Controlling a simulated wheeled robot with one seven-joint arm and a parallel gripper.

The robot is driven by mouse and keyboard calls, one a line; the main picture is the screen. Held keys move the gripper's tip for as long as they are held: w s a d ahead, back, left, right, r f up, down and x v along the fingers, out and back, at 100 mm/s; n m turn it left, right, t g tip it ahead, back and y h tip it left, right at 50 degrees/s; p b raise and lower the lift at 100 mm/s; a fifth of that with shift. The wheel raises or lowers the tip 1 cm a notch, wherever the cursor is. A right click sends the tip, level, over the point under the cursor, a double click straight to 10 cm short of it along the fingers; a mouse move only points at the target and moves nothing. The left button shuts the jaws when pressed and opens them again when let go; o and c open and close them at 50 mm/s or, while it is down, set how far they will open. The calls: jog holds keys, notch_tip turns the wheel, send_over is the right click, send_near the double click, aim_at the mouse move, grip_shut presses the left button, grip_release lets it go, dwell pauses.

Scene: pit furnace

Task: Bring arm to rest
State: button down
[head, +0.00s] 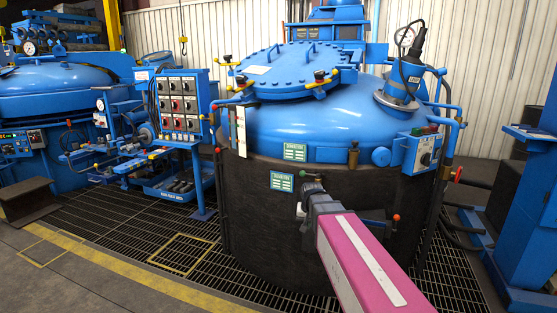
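My arm shows as a pink link with a white stripe (368,262), reaching from the bottom right up toward the middle of the head view. It ends in a grey wrist and my gripper (311,189), extended in front of the dark lower wall of the pit furnace (265,225). The gripper tip appears just right of a small green label plate (282,182). I cannot tell whether it touches the wall. The fingers are small and seen from behind, so their opening is hidden. Nothing held is visible.
The furnace's blue lid (290,72) has yellow-and-black clamps. A control box (424,150) and a red-knobbed lever (396,217) sit right of my arm. A button panel (182,100) stands left. A blue machine (527,210) is at the right edge. Grating floor (125,225) is open at left.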

jog(key=s+d+f+g, duration=0.1)
jog(key=s+d+f, duration=0.2)
jog(key=s+f, duration=0.2)
jog(key=s+d+f+n+g, duration=0.1)
jog(key=s+d+f, duration=0.3)
jog(key=s, duration=0.7)
notch_tip(320, 180, down, 2)
jog(key=shift+s+d+g, duration=0.15)
jog(key=shift+g, duration=0.35)
